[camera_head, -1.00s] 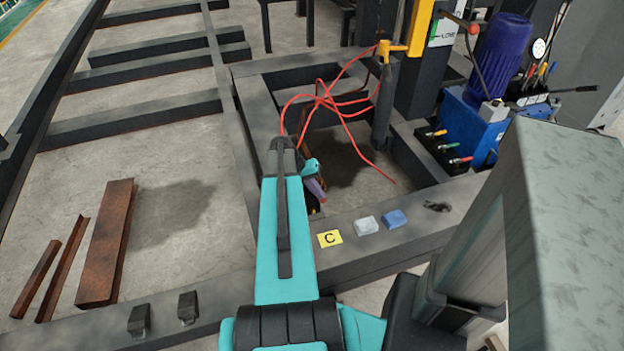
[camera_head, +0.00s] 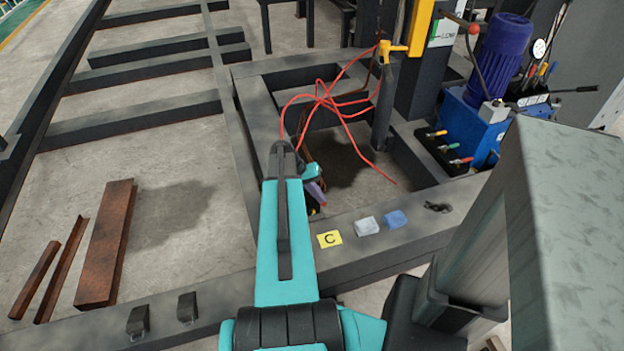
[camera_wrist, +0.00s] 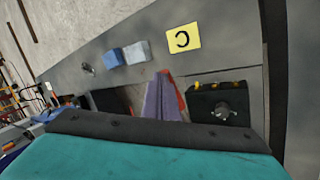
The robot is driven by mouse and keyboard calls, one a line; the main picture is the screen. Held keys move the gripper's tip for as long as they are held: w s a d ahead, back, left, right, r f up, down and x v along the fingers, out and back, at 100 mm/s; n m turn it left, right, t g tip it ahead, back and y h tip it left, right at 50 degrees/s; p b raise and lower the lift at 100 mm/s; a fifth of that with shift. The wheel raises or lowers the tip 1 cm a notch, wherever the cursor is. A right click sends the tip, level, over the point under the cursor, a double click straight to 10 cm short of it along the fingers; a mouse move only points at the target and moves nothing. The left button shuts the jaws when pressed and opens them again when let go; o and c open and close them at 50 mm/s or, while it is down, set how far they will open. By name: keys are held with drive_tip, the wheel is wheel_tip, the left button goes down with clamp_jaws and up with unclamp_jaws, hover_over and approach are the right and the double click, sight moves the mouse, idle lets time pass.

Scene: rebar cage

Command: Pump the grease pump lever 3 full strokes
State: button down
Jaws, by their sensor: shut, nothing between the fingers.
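I cannot pick out the grease pump lever for certain. A black-handled lever (camera_head: 574,90) sticks out to the right of the blue machine with the purple motor at the upper right. A red-knobbed lever (camera_head: 472,28) stands beside that motor. My gripper (camera_head: 319,199) is mostly hidden behind my teal arm, low near the front beam and well apart from both levers. In the wrist view my gripper (camera_wrist: 161,76) shows as a purple-grey wedge, shut and empty. Neither lever is clear in the wrist view.
A dark frame beam (camera_head: 345,255) carries a yellow C tag (camera_head: 330,239), a white block (camera_head: 367,226) and a blue block (camera_head: 396,219). Red hoses (camera_head: 325,100) cross the frame opening. A black box (camera_wrist: 220,104) lies close to my gripper. Rusty steel pieces (camera_head: 106,242) lie at left.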

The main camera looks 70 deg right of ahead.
drive_tip(key=shift+f, duration=0.15)
drive_tip(key=shift+s+a+f+b, duration=0.25)
drive_tip(key=shift+f+b, duration=0.1)
drive_tip(key=shift+f, duration=0.25)
drive_tip(key=shift+s+a+f+b, duration=0.15)
drive_tip(key=shift+f+b, duration=0.2)
drive_tip(key=shift+f, duration=0.2)
idle(0.5)
drive_tip(key=w+d+r+p, duration=0.4)
drive_tip(key=d+r+p, duration=0.1)
drive_tip(key=r, duration=0.5)
drive_tip(key=shift+w+r+p, duration=0.2)
drive_tip(key=shift+r+p, duration=0.1)
drive_tip(key=shift+p, duration=0.35)
idle(0.8)
